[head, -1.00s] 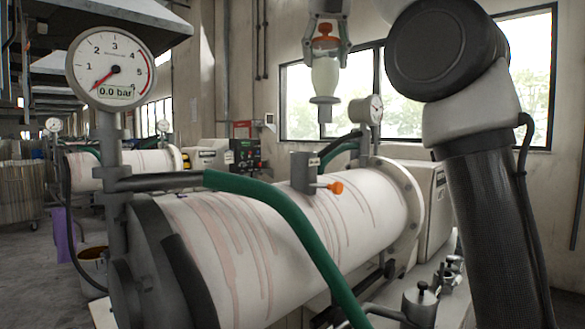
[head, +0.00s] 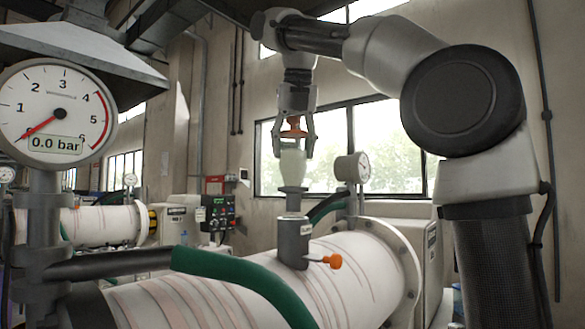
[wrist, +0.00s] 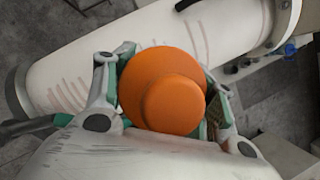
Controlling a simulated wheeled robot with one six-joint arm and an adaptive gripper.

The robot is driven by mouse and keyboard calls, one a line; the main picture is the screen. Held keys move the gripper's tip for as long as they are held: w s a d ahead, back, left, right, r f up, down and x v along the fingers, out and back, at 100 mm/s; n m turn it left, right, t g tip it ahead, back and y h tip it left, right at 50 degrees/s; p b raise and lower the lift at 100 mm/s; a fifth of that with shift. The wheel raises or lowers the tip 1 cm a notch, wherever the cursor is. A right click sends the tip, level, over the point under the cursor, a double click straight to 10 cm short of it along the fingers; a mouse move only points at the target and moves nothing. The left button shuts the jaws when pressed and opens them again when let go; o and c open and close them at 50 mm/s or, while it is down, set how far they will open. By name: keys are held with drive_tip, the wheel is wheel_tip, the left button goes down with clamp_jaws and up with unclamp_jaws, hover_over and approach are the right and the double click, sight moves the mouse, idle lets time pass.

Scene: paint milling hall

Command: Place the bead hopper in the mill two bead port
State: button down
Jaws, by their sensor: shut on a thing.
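The bead hopper (head: 292,163) has an orange cap, a pale translucent body and a grey flange with a narrow spout below. My gripper (head: 295,148) is shut on it below the cap and holds it upright. The bead port (head: 293,242) is a grey upright cylinder on top of the near white mill drum. The spout is right above the port's mouth; I cannot tell whether its tip has entered. In the wrist view the hopper's orange cap (wrist: 165,90) sits between the fingers and hides its body and the port.
An orange-handled valve (head: 332,261) sticks out right of the port. A small gauge (head: 352,168) stands behind it. A large gauge (head: 55,113) reading 0.0 bar and a green hose (head: 230,275) are in front. A second mill (head: 85,222) stands farther back left.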

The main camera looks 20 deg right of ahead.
sight(296, 131)
drive_tip(key=shift+f, duration=2.65)
drive_tip(key=c, duration=0.5)
unclamp_jaws()
drive_tip(key=v, duration=0.8)
drive_tip(key=shift+w+r, duration=0.1)
drive_tip(key=shift+r, duration=0.25)
